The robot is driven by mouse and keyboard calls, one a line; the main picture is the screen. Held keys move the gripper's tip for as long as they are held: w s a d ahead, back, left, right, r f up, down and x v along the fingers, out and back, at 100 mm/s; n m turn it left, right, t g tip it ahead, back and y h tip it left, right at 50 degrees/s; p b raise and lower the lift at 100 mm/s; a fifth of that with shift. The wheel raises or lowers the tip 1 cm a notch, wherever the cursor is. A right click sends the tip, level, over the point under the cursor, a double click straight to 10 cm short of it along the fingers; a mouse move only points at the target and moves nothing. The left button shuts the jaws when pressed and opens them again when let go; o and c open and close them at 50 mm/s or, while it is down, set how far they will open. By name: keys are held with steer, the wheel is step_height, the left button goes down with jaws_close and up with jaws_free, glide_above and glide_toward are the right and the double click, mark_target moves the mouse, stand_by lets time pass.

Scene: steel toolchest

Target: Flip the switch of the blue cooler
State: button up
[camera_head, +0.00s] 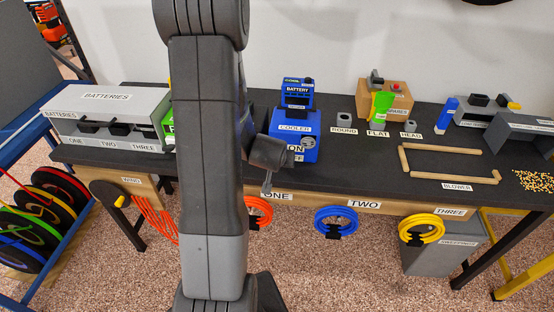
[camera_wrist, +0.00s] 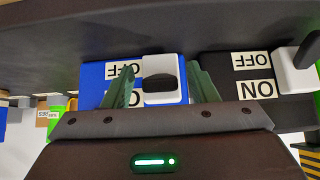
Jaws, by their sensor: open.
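The blue cooler (camera_head: 308,144) stands on the dark bench, labelled COOLER, with a blue battery block (camera_head: 297,94) on top. Its ON and OFF labels are partly hidden by my arm in the head view. In the wrist view, which is upside down, the cooler's blue face (camera_wrist: 97,78) carries a white switch housing with a black rocker (camera_wrist: 159,84). My gripper (camera_wrist: 162,70) is open, its two green fingers on either side of the switch. Contact with the switch cannot be told. The rocker's position is unclear.
A second switch (camera_wrist: 296,76) with ON and OFF labels sits on a black surface to the right in the wrist view. A grey BATTERIES box (camera_head: 108,100) is at bench left.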

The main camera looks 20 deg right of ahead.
steer(key=shift+s+r, duration=0.1)
steer(key=shift+r, duration=0.05)
steer(key=p+v, duration=0.5)
steer(key=v, duration=0.8)
steer(key=shift+s+r, duration=0.15)
steer(key=b+x, duration=0.5)
steer(key=x, duration=0.8)
steer(key=shift+w+f, duration=0.25)
steer(key=shift+f, duration=0.05)
steer(key=shift+r, duration=0.1)
